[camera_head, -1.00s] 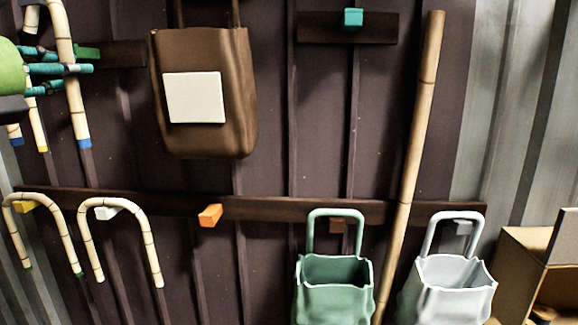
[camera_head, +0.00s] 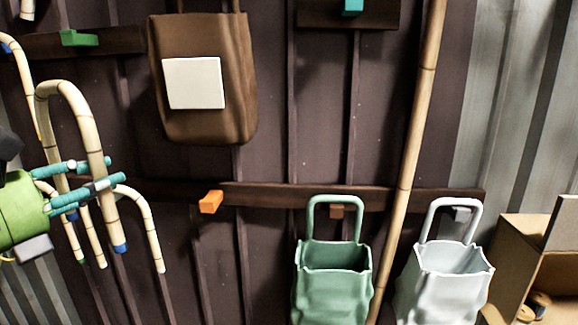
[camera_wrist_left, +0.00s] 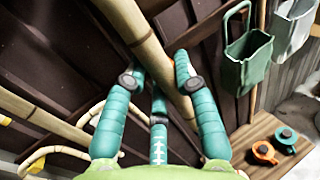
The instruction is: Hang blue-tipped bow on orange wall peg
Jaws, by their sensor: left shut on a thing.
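The blue-tipped bow (camera_head: 97,143) is an upside-down U of pale rattan at the left of the head view, its blue tips pointing down. My left gripper (camera_head: 85,185), with teal fingers, is shut on it at the legs. In the left wrist view a rattan leg (camera_wrist_left: 150,52) runs between the gripper's fingers (camera_wrist_left: 158,85). The orange peg (camera_head: 210,202) is bare on the lower dark rail, to the right of the bow and apart from it. My right gripper is not in view.
Other bows, one white-tipped (camera_head: 150,225), hang left of the orange peg, partly behind my gripper. A brown bag (camera_head: 205,120) hangs above the peg.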

